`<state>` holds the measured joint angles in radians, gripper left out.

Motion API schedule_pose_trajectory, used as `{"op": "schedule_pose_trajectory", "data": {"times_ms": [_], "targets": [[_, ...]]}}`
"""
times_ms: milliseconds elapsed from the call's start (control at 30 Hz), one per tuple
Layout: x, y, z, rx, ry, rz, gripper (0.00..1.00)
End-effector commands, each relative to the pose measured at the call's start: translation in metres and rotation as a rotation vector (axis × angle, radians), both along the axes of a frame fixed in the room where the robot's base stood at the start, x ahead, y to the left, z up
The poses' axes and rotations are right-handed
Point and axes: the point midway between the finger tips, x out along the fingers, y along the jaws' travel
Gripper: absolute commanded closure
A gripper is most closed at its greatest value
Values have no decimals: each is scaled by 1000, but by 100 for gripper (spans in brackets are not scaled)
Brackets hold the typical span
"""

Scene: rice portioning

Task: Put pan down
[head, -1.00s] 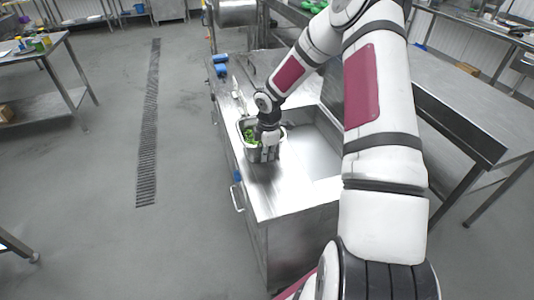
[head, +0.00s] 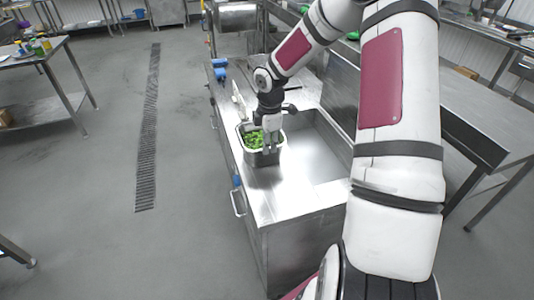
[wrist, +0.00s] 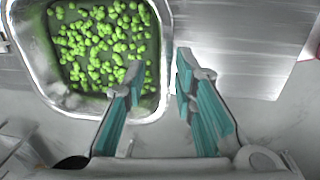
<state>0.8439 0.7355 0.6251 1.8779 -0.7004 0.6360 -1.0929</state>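The pan (head: 262,158) is a metal container with green pieces in it. It stands on the steel counter (head: 278,190), left of the sink basin. In the wrist view the pan (wrist: 38,58) fills the upper left, and its green pieces (wrist: 100,45) lie spread over the bottom. My gripper (head: 270,147) is at the pan's near right side. In the wrist view my gripper (wrist: 160,62) has its teal-padded fingers apart. The left finger overlaps the pan's inside and the right finger is outside its wall. I cannot tell whether either finger touches the wall.
The sink basin (head: 312,150) lies just right of the pan. Blue objects (head: 219,68) sit at the counter's far end. A blue-tipped item is on the counter's left edge. A steel table (head: 40,52) stands at the far left, with open floor between.

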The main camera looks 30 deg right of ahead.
Motion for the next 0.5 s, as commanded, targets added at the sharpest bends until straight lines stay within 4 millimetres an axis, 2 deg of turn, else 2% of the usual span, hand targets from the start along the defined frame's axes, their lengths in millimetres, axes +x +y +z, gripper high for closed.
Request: {"op": "schedule_pose_trajectory", "data": {"times_ms": [100, 333, 433, 500], "targets": [[-2, -1, 21, -3, -2, -1, 75], [-5, 1, 41, -3, 1, -3, 75], [-8, 7, 54, -20, 2, -22, 75], [-13, 15, 68, -44, 1, -58, 75]]}}
